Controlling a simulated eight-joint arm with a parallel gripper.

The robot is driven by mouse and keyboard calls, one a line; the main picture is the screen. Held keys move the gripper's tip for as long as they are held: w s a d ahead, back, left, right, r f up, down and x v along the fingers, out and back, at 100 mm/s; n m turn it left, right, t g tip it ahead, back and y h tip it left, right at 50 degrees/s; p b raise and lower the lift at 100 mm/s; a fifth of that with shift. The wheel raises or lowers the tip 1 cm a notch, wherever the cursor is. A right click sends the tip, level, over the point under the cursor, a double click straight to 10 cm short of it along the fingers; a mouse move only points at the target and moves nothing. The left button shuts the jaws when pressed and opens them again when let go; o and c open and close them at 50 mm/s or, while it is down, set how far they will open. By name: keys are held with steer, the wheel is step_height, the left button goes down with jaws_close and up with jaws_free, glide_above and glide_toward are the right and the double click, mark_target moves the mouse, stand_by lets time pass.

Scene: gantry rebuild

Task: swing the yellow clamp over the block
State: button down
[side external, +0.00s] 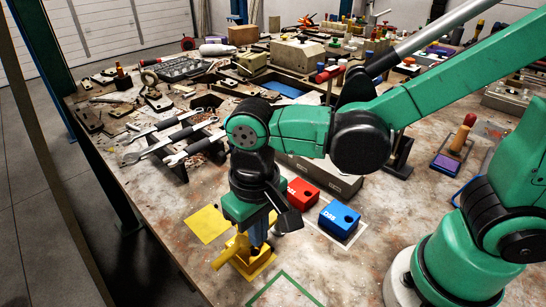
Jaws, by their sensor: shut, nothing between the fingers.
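My gripper (257,240) points down at the front of the table, right over a yellow piece with a slanted arm, which looks like the yellow clamp (229,253). The slanted arm sticks out to the left of my fingers. Below it is a yellow block-like body (254,268) on a yellow patch; where clamp and block part is hard to tell. My fingers are shut with nothing between them, close to or touching the yellow piece. My wrist hides part of it.
A red block (302,194) and a blue block (339,219) on a white-outlined spot stand to the right. A bare yellow square (208,224) lies to the left. A green outline (287,288) marks clear table in front. Wrenches (175,137) and clutter fill the back.

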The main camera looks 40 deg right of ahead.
step_height(320, 180, up, 9)
steer(key=shift+s+d, duration=0.15)
steer(key=shift+s, duration=0.15)
stand_by(1.0)
steer(key=w+d+f+t, duration=0.1)
steer(key=w+d+t, duration=0.1)
steer(key=d, duration=0.5)
steer(key=w+d+f+t, duration=0.1)
steer(key=d+f+t, duration=0.1)
steer(key=d+t, duration=0.3)
steer(key=shift+w+d+f, duration=0.15)
steer(key=shift+w+d, duration=0.2)
steer(key=shift+d, duration=0.5)
